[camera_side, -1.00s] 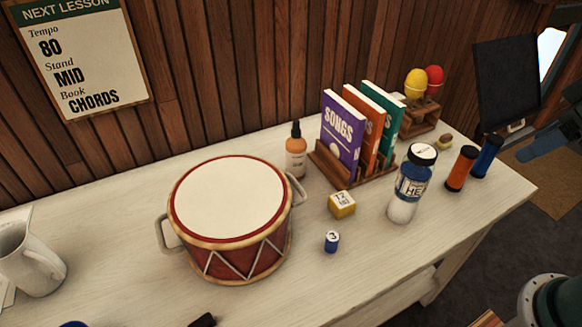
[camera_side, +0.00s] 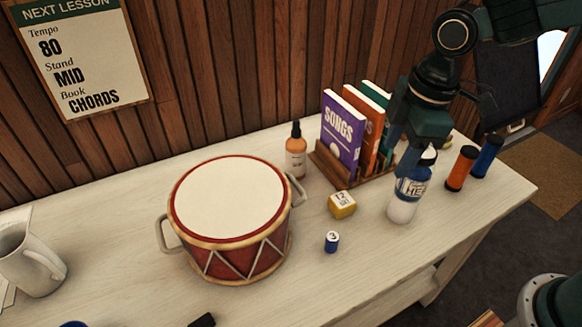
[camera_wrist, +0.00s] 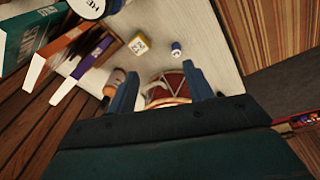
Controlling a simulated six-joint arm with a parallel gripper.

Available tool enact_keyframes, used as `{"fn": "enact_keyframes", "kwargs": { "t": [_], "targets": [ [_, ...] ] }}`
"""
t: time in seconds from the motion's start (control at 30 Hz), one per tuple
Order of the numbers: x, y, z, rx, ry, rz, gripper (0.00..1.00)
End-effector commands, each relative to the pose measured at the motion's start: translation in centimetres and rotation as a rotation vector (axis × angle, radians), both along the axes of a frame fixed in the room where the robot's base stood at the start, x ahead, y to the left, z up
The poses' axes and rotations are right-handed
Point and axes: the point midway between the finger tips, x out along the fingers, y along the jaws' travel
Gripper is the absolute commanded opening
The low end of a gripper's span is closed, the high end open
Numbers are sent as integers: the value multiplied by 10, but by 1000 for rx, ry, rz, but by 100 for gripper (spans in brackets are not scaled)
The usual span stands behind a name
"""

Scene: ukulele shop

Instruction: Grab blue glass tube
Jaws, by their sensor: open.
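A dark blue cylinder (camera_side: 487,156) stands upright near the table's right end, beside an orange one with dark ends. A smaller blue cylinder (camera_side: 332,241) with a "3" on its pale top stands right of the drum; it also shows in the wrist view (camera_wrist: 177,48). I cannot tell which, if either, is the glass tube. My gripper (camera_side: 405,150) is above the table by the books and the blue-labelled bottle. In the wrist view its fingers (camera_wrist: 160,86) are spread, with no object held between them. It partly hides the green book and the bottle's cap.
The red drum (camera_side: 231,220) takes up the middle of the white table. The blue-labelled bottle (camera_side: 407,195), yellow cube (camera_side: 342,204), orange cylinder (camera_side: 461,168), songbooks (camera_side: 340,130) and amber bottle (camera_side: 296,152) stand near. The table's front right is clear. A mug (camera_side: 30,258) is at left.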

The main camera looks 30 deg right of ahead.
Motion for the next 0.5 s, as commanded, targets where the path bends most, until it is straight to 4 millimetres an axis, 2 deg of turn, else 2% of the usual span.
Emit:
{"fn": "enact_keyframes", "kwargs": {
  "t": [0.03, 0.3, 0.5],
  "targets": [
    [5, 10, -10, -11, 17, 53, 51],
    [23, 57, -61, -61, 84, 321, 51],
    [28, 80, -88, -82, 113, 454, 51]
  ]
}}
